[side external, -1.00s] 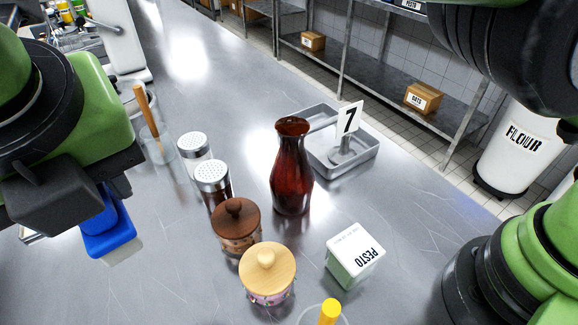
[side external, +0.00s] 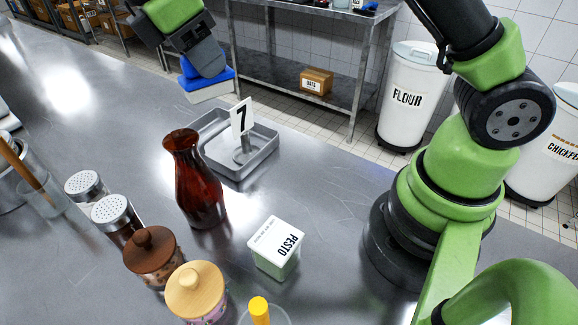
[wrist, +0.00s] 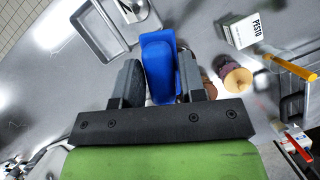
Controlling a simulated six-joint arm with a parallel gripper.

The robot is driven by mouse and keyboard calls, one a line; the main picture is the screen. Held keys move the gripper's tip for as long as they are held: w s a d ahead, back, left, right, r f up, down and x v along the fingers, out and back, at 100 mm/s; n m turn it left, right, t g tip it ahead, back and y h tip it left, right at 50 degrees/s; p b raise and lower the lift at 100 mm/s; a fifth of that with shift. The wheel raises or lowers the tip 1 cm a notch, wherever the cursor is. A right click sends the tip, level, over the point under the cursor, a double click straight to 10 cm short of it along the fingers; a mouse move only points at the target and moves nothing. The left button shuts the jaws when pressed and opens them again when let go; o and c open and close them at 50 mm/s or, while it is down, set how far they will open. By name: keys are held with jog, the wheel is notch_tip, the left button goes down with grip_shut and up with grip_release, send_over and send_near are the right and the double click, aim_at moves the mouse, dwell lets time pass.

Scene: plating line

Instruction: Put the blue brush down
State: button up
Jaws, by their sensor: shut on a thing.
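The blue brush (side external: 205,80) has a blue body and a pale underside. My gripper (side external: 200,62) is shut on it and holds it in the air, at the far side of the steel table, above and behind the grey tray in the picture. In the wrist view the blue brush (wrist: 160,68) sits between the two dark fingers of my gripper (wrist: 163,82). I cannot tell its exact height over the surface below.
The steel table (side external: 330,215) bears a grey tray (side external: 262,160) with a number 7 sign (side external: 241,118), a dark red bottle (side external: 195,185), a PESTO box (side external: 277,248), two lidded jars (side external: 152,262), and two shakers (side external: 115,220). A shelf stands behind. Bare table lies right of the tray.

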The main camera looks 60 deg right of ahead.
jog(key=s+d+m+g+y, duration=0.35)
jog(key=s+d+m, duration=0.45)
jog(key=d+m, duration=0.55)
jog(key=shift+m+t+y, duration=0.25)
jog(key=shift+t+y, duration=0.1)
jog(key=shift+y, duration=0.1)
jog(key=shift+s+a+f, duration=0.1)
jog(key=shift+f, duration=5.1)
jog(key=shift+s+a+f, duration=0.1)
jog(key=shift+f, duration=5.1)
jog(key=o, duration=0.9)
jog(key=shift+f, duration=0.1)
jog(key=shift+o, duration=0.2)
